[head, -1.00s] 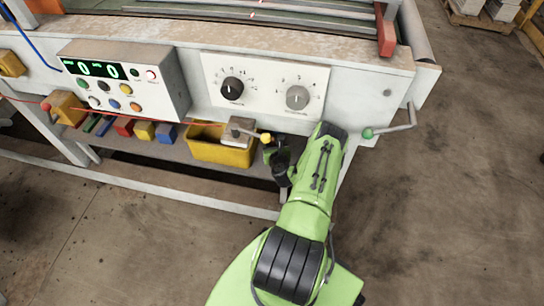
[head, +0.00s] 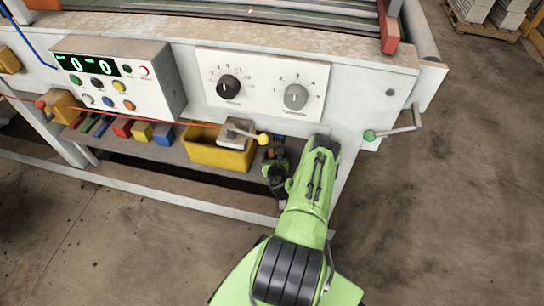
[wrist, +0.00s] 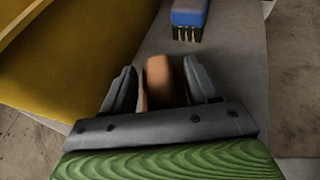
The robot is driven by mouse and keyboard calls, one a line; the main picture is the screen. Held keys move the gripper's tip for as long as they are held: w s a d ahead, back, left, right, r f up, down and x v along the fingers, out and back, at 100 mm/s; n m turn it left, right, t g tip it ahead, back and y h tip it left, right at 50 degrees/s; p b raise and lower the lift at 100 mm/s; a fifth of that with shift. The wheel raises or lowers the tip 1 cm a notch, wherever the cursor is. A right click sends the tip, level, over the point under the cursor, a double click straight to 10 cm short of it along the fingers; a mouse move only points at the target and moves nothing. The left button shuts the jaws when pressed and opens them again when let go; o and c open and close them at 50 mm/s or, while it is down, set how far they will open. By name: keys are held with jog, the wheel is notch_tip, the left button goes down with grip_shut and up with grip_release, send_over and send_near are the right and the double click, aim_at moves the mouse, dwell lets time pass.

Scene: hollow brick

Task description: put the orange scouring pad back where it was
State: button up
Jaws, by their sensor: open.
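The orange scouring pad (wrist: 160,80) shows in the wrist view as an orange-brown block between the two dark fingers of my gripper (wrist: 161,88). The fingers are open, with a narrow gap visible beside the pad. The pad's lower part is hidden by the gripper, so I cannot tell whether it rests on the grey shelf (wrist: 235,75). In the head view my gripper (head: 275,165) is at the shelf, just right of the yellow bin (head: 205,155). The pad is too small and covered to make out clearly there.
In the wrist view the yellow bin (wrist: 60,60) stands close on the left, and a blue brush (wrist: 188,14) with pale bristles lies beyond the pad. Several coloured blocks (head: 141,131) line the shelf further left. A lever with a yellow knob (head: 262,139) juts out above my gripper.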

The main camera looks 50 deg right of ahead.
jog(key=shift+r, duration=0.15)
jog(key=shift+s+a+r, duration=0.15)
jog(key=shift+a, duration=0.1)
jog(key=p+v, duration=0.8)
jog(key=v, duration=0.3)
jog(key=shift+s+p, duration=0.2)
jog(key=shift+p, duration=0.1)
jog(key=shift+a, duration=0.1)
